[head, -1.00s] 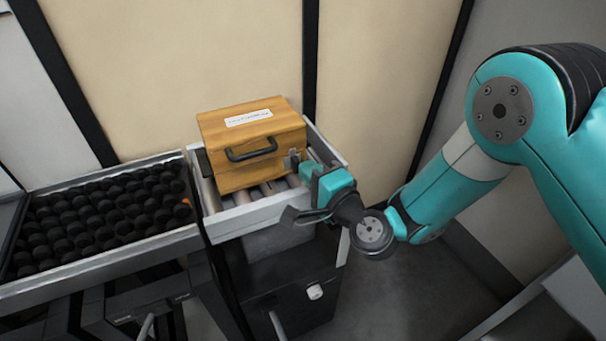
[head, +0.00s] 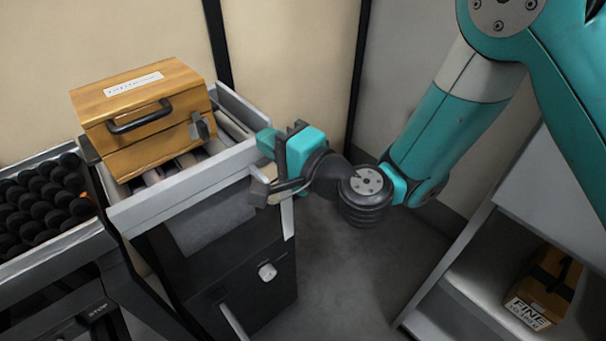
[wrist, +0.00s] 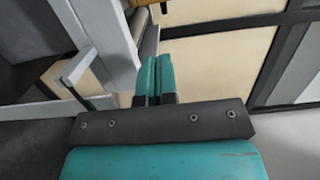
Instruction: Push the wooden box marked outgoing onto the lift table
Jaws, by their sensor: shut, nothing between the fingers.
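The wooden box (head: 160,116) sits on a short roller table (head: 187,192) with a pale rim. It has a black handle, a metal latch and a white label on its lid; the label's print is too small to read. The box stands toward the roller table's left end, with bare rollers to its right. To the left is a lower-framed table (head: 22,262) covered with black balls; I cannot tell which table is the lift table. My gripper (head: 266,142) is shut and empty by the roller table's right end, apart from the box. Its closed teal fingers also show in the wrist view (wrist: 155,76).
A dark cabinet (head: 235,262) with a pale knob stands under the roller table. Beige wall panels stand close behind the tables.

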